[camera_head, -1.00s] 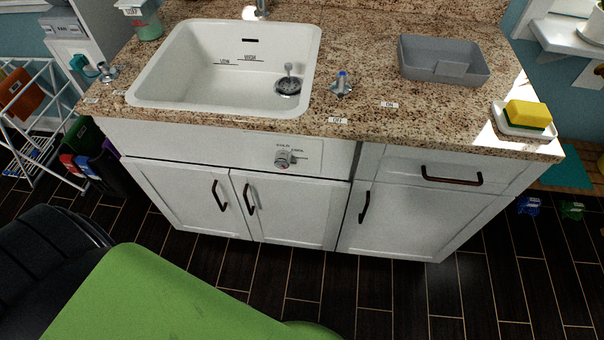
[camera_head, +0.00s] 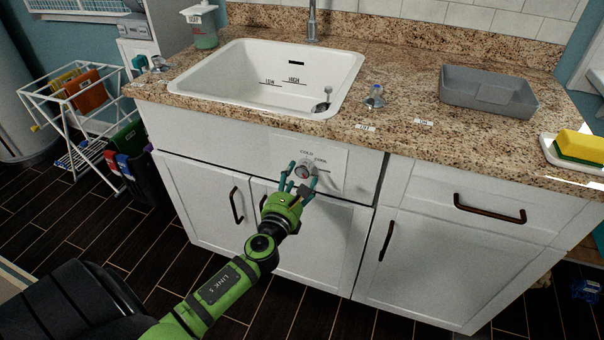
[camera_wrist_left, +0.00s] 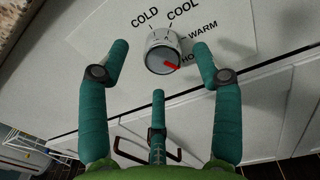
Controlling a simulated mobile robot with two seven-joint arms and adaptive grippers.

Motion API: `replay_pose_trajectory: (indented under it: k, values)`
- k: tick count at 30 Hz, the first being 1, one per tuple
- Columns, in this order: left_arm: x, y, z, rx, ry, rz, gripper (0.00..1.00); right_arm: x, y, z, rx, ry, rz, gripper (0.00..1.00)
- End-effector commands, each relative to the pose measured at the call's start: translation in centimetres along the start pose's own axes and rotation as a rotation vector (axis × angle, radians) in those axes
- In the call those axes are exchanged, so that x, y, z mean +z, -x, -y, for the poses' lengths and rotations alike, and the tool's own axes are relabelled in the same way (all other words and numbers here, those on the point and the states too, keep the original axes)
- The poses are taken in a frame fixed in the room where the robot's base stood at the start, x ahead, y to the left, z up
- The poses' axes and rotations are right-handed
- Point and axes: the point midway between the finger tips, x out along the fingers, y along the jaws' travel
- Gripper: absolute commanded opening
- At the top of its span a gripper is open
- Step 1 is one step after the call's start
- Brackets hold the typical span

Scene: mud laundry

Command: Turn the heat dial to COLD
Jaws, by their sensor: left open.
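The heat dial (camera_head: 304,171) is a round grey-white knob on a white panel on the cabinet front below the sink. In the left wrist view the dial (camera_wrist_left: 162,54) has a red pointer aimed to the lower right, by the partly hidden HOT label. COLD, COOL and WARM labels run around its upper side. My left gripper (camera_head: 302,175) is in front of the dial, with its teal fingers open. In the left wrist view the fingers (camera_wrist_left: 160,60) are spread on both sides of the dial and below it. Contact with it cannot be told. My right gripper is not in view.
The white sink (camera_head: 225,82) is set in a granite counter (camera_head: 400,140) above the dial. Dark handles (camera_head: 236,205) stick out from the cabinet doors below. A drying rack (camera_head: 75,105) stands at the left. The floor in front is clear.

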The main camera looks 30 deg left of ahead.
Motion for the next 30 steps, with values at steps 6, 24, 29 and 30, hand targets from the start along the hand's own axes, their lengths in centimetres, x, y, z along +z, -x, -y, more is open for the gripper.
replay_pose_trajectory:
  k: [6,24,29,30]
  values:
    - [-0.1,-2.9,0.0,0.0,0.003,-0.002,0.65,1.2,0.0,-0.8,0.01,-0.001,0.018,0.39]
    - [-0.1,-3.6,0.1,-0.001,0.005,-0.002,0.09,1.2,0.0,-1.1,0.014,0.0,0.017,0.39]
    - [0.1,-3.7,0.0,-0.001,0.008,0.001,0.09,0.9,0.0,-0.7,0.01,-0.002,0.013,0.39]
    - [0.1,-3.7,0.0,-0.001,0.011,0.001,0.09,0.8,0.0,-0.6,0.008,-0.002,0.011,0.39]
